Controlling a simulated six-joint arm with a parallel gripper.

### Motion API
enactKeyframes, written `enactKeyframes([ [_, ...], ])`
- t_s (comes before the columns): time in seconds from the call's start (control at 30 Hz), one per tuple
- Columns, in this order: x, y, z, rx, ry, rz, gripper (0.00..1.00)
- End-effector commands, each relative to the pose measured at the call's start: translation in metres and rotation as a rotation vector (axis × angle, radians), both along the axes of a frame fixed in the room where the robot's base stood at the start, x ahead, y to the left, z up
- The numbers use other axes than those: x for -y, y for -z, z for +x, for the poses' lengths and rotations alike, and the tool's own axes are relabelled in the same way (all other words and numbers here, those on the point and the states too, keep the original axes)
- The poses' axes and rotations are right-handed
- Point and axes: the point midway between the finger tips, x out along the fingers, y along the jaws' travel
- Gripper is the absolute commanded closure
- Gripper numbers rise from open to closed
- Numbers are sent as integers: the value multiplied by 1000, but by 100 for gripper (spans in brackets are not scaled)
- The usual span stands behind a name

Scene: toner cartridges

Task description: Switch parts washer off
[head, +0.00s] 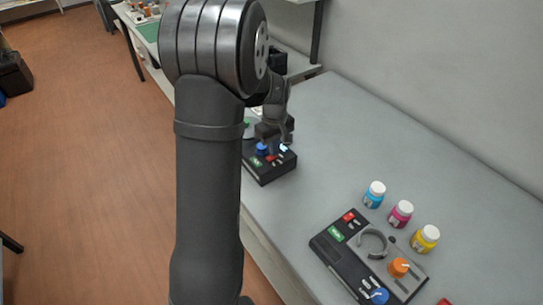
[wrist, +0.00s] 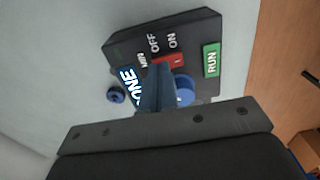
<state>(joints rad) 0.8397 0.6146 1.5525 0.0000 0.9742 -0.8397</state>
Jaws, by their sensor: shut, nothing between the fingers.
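A black control box (head: 268,168) stands on the table below my gripper (head: 274,149); no name for it is readable. In the wrist view it carries a red switch (wrist: 178,62) beside the words OFF and ON, and a green RUN label (wrist: 211,59). A blue knob (wrist: 185,92) and a lit blue panel (wrist: 130,78) are partly hidden by my fingers. My gripper (wrist: 160,68) is shut and empty, its tips over or against the red switch; contact is unclear. The switch's position is unclear.
A second black box (head: 352,262) with a grey ring holder, an orange knob (head: 399,267) and a blue knob (head: 379,296) stands nearer. Cyan (head: 374,195), magenta (head: 401,214) and yellow (head: 425,239) bottles stand beside it. The table (head: 345,130) toward the wall is clear.

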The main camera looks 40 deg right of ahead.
Motion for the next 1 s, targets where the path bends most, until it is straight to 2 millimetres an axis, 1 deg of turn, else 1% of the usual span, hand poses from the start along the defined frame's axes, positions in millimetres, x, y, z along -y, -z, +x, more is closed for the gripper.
enactKeyframes([
  [0.27,0,5,0,-1,0,1,100],
  [0.4,0,3,0,0,0,1,100],
  [1.0,0,-45,0,1,0,-1,100],
])
